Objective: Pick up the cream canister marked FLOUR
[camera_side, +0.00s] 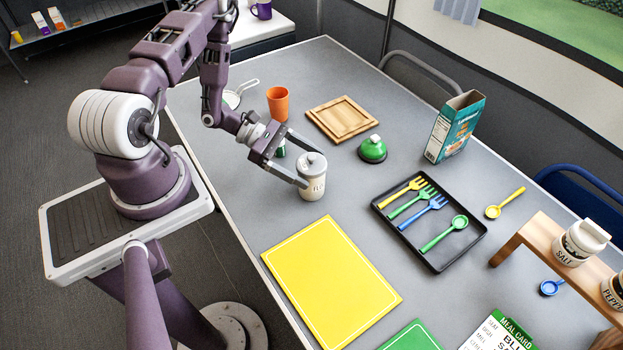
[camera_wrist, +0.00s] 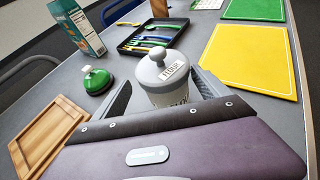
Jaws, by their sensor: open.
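The cream canister marked FLOUR (camera_side: 312,178) stands upright on the grey table, with a grey knobbed lid. It also shows in the wrist view (camera_wrist: 165,88), where a FLOUR label is on the lid and more lettering on the body is partly hidden by my gripper. My gripper (camera_side: 300,166) is open and low over the table. Its fingers reach to the canister, one on each side of it in the wrist view (camera_wrist: 160,92). I cannot tell whether either finger touches it.
Near the canister are a green domed item (camera_side: 372,150), a wooden board (camera_side: 342,119), an orange cup (camera_side: 278,103) and a yellow mat (camera_side: 330,285). A black tray (camera_side: 440,262) holds several utensils. A box (camera_side: 455,127) and a wooden shelf (camera_side: 540,235) with SALT stand farther right.

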